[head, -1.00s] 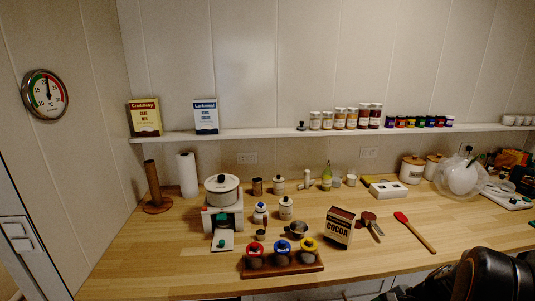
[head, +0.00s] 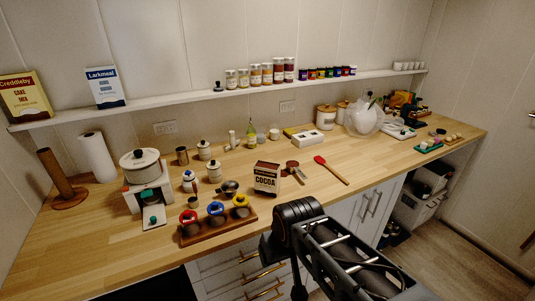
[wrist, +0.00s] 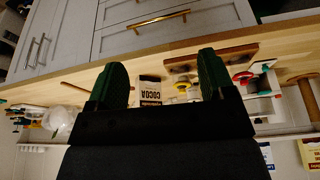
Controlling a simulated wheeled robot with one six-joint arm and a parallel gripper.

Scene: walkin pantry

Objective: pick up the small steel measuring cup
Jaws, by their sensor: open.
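A small steel cup with a side handle (head: 228,187) stands on the wooden counter, left of the cocoa box (head: 266,178) and behind the rack of colored-lid jars. A smaller steel cup (head: 193,202) stands to its left; I cannot tell for sure which one is the measuring cup. In the wrist view, my gripper (wrist: 163,80) has its two green-padded fingers wide apart with nothing held between them. It points at the counter front, with the cocoa box beyond in the gap. It is away from both cups, which I cannot make out in the wrist view.
The jar rack (head: 218,227) stands at the counter's front edge. A white-lidded pot on a scale (head: 147,175) is left, a red spatula (head: 331,170) right. Drawers (head: 235,270) lie below. A wall shelf (head: 180,100) runs behind. Bare counter lies at front left.

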